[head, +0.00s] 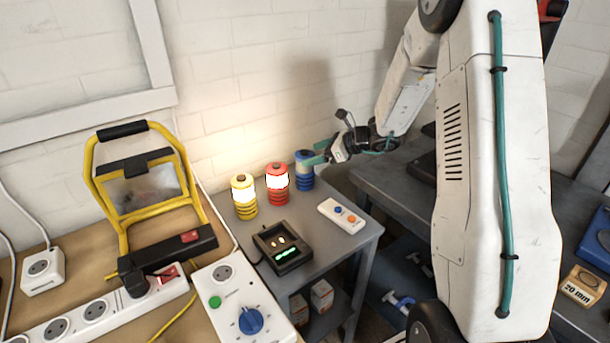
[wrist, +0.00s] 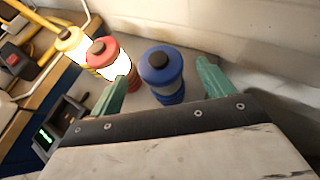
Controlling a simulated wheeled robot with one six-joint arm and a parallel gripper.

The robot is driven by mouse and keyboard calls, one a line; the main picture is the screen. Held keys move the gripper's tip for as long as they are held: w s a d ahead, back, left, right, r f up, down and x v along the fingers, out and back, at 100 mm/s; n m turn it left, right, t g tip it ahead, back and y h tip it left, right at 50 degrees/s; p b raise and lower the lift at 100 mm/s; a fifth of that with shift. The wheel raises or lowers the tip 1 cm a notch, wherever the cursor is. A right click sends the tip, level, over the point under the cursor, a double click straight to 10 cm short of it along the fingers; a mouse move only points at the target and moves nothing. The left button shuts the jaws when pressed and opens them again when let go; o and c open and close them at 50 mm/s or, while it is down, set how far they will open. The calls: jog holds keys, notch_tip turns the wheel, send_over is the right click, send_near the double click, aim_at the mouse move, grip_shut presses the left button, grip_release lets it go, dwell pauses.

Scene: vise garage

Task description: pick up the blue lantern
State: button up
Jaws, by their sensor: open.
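The blue lantern (head: 305,170) stands upright on the small grey table, at the right end of a row with a lit red lantern (head: 277,184) and a lit yellow lantern (head: 244,197). The blue lantern looks unlit. My gripper (head: 318,153) is at the blue lantern from the right, its green fingers partly overlapping it in the head view. In the wrist view, the blue lantern (wrist: 162,75) is between the two open green fingers (wrist: 165,85), with gaps on both sides. The left finger is close to the red lantern (wrist: 108,58).
A black charger-like dock (head: 283,248) and a white remote with coloured buttons (head: 342,216) are on the same grey table (head: 338,250). The white brick wall (head: 250,80) is close behind the lanterns. A yellow work light (head: 140,190) and power strip (head: 95,310) are on the left bench.

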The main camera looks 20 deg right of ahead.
aim_at(305, 152)
jog(key=x, duration=0.4)
jog(key=shift+w, duration=0.15)
jog(key=c, duration=1.6)
jog(key=shift+r, duration=0.2)
jog(key=shift+r, duration=0.25)
jog(key=r, duration=0.3)
jog(key=shift+s, duration=0.25)
jog(key=s+a+r, duration=0.1)
jog(key=s, duration=1.4)
jog(key=shift+a, duration=0.35)
